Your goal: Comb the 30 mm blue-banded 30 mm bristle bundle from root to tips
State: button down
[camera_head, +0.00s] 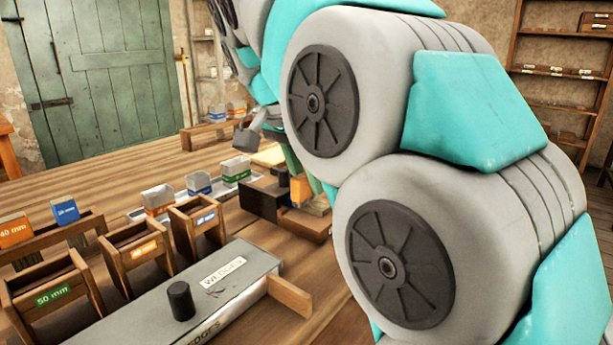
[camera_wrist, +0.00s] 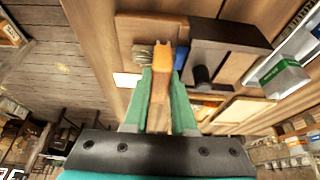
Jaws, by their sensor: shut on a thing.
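In the wrist view my gripper (camera_wrist: 160,74) has its two green fingers shut on an orange-brown wooden piece (camera_wrist: 160,95), which looks like the comb's handle. Its far end lies over a wooden block with a dark part (camera_wrist: 228,35) and a black knob. A small blue patch (camera_wrist: 180,58) shows just right of the held piece, and a greyish tuft (camera_wrist: 143,52) just left of it. They may be the band and bristles of the bundle; I cannot tell, nor whether the comb touches them. In the head view my arm hides most of this spot beside the dark block (camera_head: 262,196).
A grey box marked WEDGES (camera_head: 200,300) with a black knob lies at the front. Wooden bins labelled 50 mm (camera_head: 50,297), 40 mm (camera_head: 140,250) and one blue-labelled (camera_head: 198,226) stand left. Behind them is a white tray (camera_head: 137,213) with banded boxes.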

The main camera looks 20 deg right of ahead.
jog(key=shift+s+d, duration=0.1)
jog(key=shift+s, duration=0.05)
jog(key=shift+s+d+b, duration=0.2)
jog(key=shift+s+b, duration=0.05)
jog(key=shift+b, duration=0.05)
jog(key=shift+s+d, duration=0.1)
jog(key=shift+s+d+f+b, duration=0.1)
jog(key=shift+s+d+b, duration=0.05)
jog(key=shift+s+b, duration=0.15)
dwell(0.3)
jog(key=shift+s+d, duration=0.25)
jog(key=shift+s, duration=0.05)
jog(key=shift+s+d+b, duration=0.15)
jog(key=shift+s+b, duration=0.05)
jog(key=shift+b, duration=0.15)
